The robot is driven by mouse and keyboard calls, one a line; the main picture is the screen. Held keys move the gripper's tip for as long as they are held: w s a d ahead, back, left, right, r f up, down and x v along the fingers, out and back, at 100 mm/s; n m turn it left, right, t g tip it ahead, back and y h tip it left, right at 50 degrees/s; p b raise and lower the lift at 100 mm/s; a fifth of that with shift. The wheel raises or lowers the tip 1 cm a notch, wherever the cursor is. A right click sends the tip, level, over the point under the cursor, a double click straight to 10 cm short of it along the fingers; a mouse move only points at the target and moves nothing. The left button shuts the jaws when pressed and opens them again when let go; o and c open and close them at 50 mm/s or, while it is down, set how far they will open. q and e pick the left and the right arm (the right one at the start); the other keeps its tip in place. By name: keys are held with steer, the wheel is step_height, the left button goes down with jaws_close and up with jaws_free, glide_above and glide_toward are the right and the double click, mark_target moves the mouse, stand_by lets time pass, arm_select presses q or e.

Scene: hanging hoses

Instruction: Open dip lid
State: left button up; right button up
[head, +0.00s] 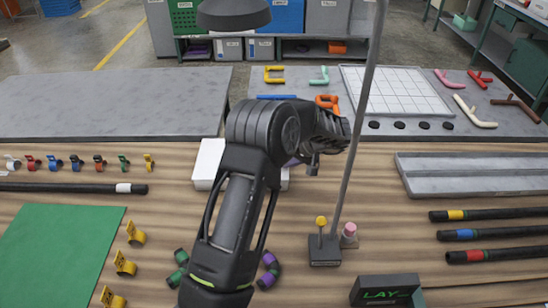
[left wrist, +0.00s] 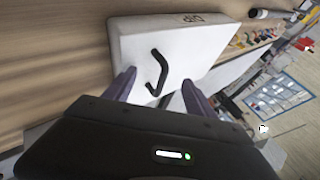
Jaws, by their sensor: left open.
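The dip box, a white box (head: 208,160) on the wooden bench, is mostly hidden behind my left arm in the head view. In the left wrist view the white lid face (left wrist: 185,45) carries a black bent handle (left wrist: 157,72) and small dark lettering near one edge. The lid looks closed. My left gripper (left wrist: 159,78) has its purple fingers apart, one on each side of the handle in that view. Whether they touch the handle or lid cannot be told. In the head view the fingers are largely hidden by the wrist. My right gripper is not in view.
A thin grey pole (head: 360,120) rises from the bench close right of my left wrist. A small dark stand (head: 325,252) and a LAY box (head: 386,291) are nearer. A grey tray (head: 475,187) and banded hoses (head: 490,234) lie right; a green mat (head: 60,250) lies left.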

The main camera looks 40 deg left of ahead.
arm_select(q)
steer(key=shift+s+a+f, duration=0.6)
steer(key=shift+a+f, duration=0.1)
steer(key=shift+a, duration=0.1)
steer(key=shift+f, duration=0.1)
steer(key=c, duration=0.4)
steer(key=shift+a+f, duration=0.15)
steer(key=c, duration=0.4)
steer(key=shift+a+f, duration=0.15)
steer(key=shift+a, duration=0.25)
jaws_close()
steer(key=shift+w, duration=0.15)
